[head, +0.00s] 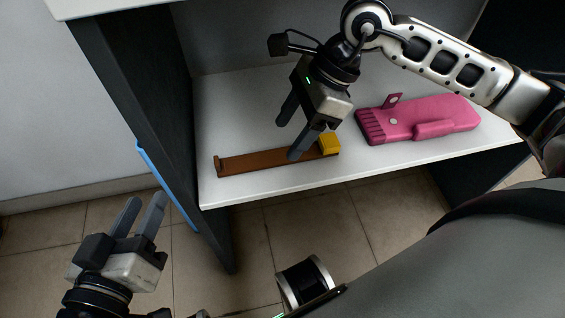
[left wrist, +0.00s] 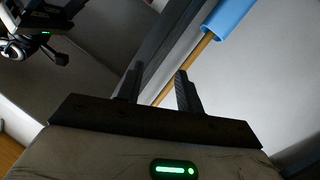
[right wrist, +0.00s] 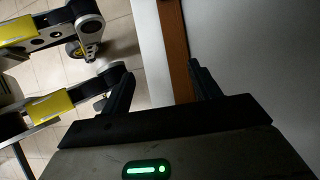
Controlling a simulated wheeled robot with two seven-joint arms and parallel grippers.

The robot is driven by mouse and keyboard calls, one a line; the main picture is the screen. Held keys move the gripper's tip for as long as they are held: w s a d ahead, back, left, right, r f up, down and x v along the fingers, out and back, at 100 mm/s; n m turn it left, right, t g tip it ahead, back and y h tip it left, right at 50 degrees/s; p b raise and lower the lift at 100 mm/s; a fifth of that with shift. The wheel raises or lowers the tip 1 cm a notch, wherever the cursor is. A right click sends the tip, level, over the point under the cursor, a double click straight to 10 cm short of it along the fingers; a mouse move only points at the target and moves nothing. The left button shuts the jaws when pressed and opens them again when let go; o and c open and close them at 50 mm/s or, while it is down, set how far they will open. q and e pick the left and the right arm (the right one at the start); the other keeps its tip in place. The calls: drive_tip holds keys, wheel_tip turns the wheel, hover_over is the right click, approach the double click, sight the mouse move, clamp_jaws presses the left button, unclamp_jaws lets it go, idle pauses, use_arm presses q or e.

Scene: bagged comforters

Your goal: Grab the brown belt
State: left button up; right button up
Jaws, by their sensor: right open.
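The brown belt (head: 260,160) lies long and flat on the white shelf, with a small upturned left end and a yellow block-like part (head: 329,143) at its right end. My right gripper (head: 291,139) is open above the belt's right half, fingers pointing down; one fingertip overlaps the belt in the head view. In the right wrist view the belt (right wrist: 174,45) runs between the open fingers (right wrist: 162,78). Contact cannot be told. My left gripper (head: 146,198) is open and empty, low at the left, away from the shelf; its fingers also show in the left wrist view (left wrist: 157,80).
A pink bag-like item (head: 430,117) lies on the white shelf (head: 270,185), right of the belt. A dark side panel (head: 145,100) bounds the shelf at left, with a blue strip (head: 165,185) beside it. Tiled floor (head: 240,240) is open below.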

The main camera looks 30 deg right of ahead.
sight(283, 154)
drive_tip(key=shift+w+d+f+h, duration=0.15)
drive_tip(key=shift+w+d+h, duration=0.15)
drive_tip(key=shift+d, duration=0.3)
drive_tip(key=shift+w+d+f+h, duration=0.15)
drive_tip(key=shift+d+h, duration=0.15)
drive_tip(key=shift+d, duration=0.25)
drive_tip(key=shift+w+f+b, duration=0.15)
drive_tip(key=shift+f+b, duration=0.25)
drive_tip(key=shift+f, duration=0.4)
drive_tip(key=x, duration=0.1)
drive_tip(key=b+x, duration=0.1)
drive_tip(key=x, duration=0.1)
drive_tip(key=b+x, duration=0.1)
drive_tip(key=x, duration=0.1)
drive_tip(key=shift+w+d, duration=0.2)
drive_tip(key=shift+w, duration=0.1)
drive_tip(key=shift+a+f, duration=0.15)
drive_tip(key=shift+f, duration=0.15)
use_arm(q)
drive_tip(key=shift+d+r+n+t+h, duration=0.4)
drive_tip(key=shift+r+n+h, duration=0.1)
drive_tip(key=shift+h, duration=0.1)
use_arm(e)
drive_tip(key=c, duration=1.1)
